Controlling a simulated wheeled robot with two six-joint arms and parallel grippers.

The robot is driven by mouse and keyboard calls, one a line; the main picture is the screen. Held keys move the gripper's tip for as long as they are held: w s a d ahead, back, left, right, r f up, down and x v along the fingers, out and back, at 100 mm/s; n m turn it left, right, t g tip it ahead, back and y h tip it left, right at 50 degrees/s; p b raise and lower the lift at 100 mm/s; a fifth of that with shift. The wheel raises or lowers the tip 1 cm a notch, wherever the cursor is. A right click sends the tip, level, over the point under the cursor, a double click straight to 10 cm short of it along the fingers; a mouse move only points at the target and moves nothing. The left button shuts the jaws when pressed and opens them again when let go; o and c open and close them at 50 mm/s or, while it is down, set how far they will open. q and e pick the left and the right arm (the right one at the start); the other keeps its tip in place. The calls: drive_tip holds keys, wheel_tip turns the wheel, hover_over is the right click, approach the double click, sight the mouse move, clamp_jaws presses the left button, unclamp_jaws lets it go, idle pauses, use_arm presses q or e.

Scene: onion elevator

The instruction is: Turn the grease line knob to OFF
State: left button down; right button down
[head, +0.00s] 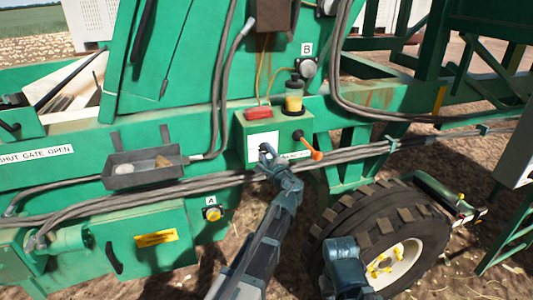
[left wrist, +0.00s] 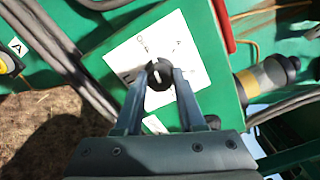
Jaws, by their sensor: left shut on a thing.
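The grease line knob (left wrist: 157,72) is a small black round knob with a white mark, on a white label plate (left wrist: 185,50) in the left wrist view. The plate also shows in the head view (head: 256,142) on the front of a green box. My left gripper (head: 267,152) reaches up to the plate from below. In the left wrist view its two fingers (left wrist: 160,80) are shut on the knob, one on each side. The printing around the knob is too small to read surely. In the head view the gripper mostly hides the knob.
A lever with an orange end (head: 314,154) sticks out just right of the gripper. A bottle of yellow fluid (head: 294,98) and a red block (head: 258,113) sit atop the box. Hoses (head: 120,198) run below. A grey tray (head: 145,176) hangs left; a tyre (head: 345,215) stands lower right.

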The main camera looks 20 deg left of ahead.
use_arm(q)
drive_tip(key=shift+n, duration=0.8)
drive_tip(key=c, duration=0.5)
unclamp_jaws()
drive_tip(key=shift+s, duration=0.1)
drive_tip(key=v, duration=1.3)
drive_tip(key=shift+s+d, duration=0.25)
